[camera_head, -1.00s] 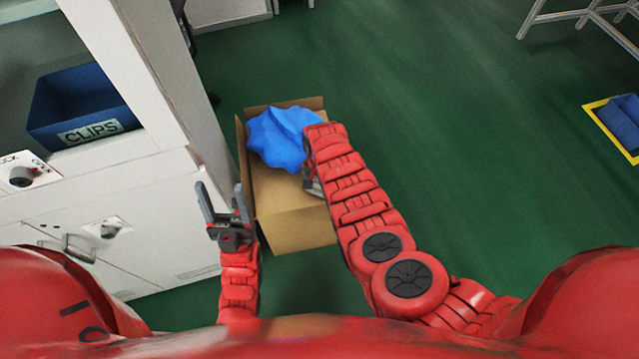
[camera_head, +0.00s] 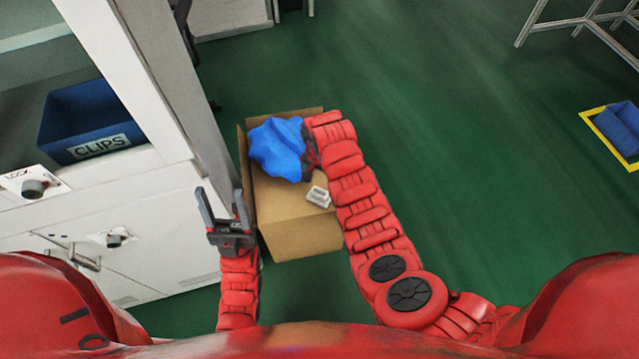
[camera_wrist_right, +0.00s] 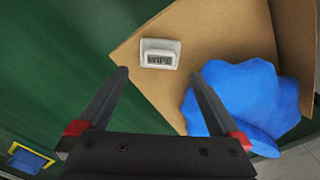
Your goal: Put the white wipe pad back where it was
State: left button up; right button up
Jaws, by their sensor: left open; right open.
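The white wipe pad (camera_head: 318,196) lies inside the cardboard box, near its right side. In the right wrist view the pad (camera_wrist_right: 160,54), marked "WIPE", lies on the cardboard beyond my right gripper's fingertips. My right gripper (camera_wrist_right: 158,75) is open with nothing between its fingers; in the head view it is mostly hidden at the blue cloth-like bundle. My left gripper (camera_head: 224,206) is open and empty, left of the box, fingers pointing up in the picture.
The cardboard box (camera_head: 290,238) stands on the green floor and holds a crumpled blue bundle (camera_head: 276,150). A white cabinet with a blue CLIPS bin (camera_head: 88,112) is at the left. Another blue bin (camera_head: 620,130) lies in a yellow floor marking at the right. Floor between is clear.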

jog(key=shift+r, duration=1.5)
